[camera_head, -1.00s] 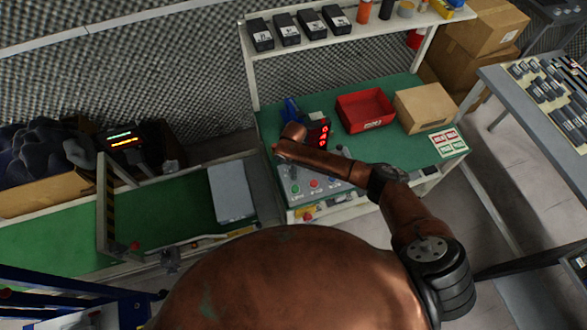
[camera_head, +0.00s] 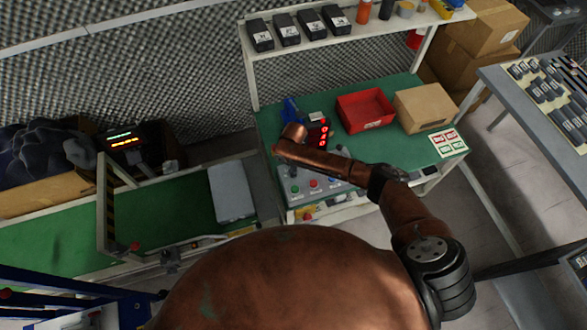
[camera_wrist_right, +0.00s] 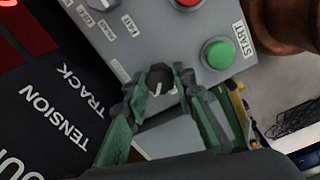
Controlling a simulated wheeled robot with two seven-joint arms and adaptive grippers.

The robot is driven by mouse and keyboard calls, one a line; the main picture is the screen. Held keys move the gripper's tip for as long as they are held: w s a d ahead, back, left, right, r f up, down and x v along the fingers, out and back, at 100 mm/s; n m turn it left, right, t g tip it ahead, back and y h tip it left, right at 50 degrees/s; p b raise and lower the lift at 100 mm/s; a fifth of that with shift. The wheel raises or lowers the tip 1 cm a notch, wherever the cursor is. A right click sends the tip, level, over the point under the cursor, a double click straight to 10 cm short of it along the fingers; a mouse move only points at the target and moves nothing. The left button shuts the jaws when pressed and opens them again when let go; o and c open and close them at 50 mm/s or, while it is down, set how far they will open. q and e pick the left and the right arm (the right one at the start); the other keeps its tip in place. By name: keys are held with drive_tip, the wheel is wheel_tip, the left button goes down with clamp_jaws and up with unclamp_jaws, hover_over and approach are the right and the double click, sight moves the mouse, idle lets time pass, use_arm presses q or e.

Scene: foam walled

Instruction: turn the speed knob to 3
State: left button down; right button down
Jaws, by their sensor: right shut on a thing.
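The grey control panel (camera_head: 306,194) stands at the near edge of the green bench, partly covered by my right arm in the head view. In the right wrist view, my right gripper (camera_wrist_right: 160,82) has its green fingers on both sides of a dark knob (camera_wrist_right: 160,74) with a white pointer mark. The gripper is shut on this knob. The number at the pointer cannot be read, as the fingers cover part of the dial. In the head view my right gripper is hidden under my own arm. My left gripper is not in view.
Beside the knob are a green START button (camera_wrist_right: 218,53) and a red button at the top edge. A display with red digits (camera_head: 318,134) stands behind the panel. A red bin (camera_head: 366,110) and a cardboard box (camera_head: 425,107) stand to the right on the bench.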

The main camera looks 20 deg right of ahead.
drive_tip(key=n+p, duration=0.1)
drive_tip(key=n, duration=0.3)
drive_tip(key=shift+n, duration=2.2)
drive_tip(key=c, duration=1.6)
unclamp_jaws()
wheel_tip(320, 180, up, 12)
drive_tip(key=shift+d, duration=0.15)
drive_tip(key=shift+s, duration=0.1)
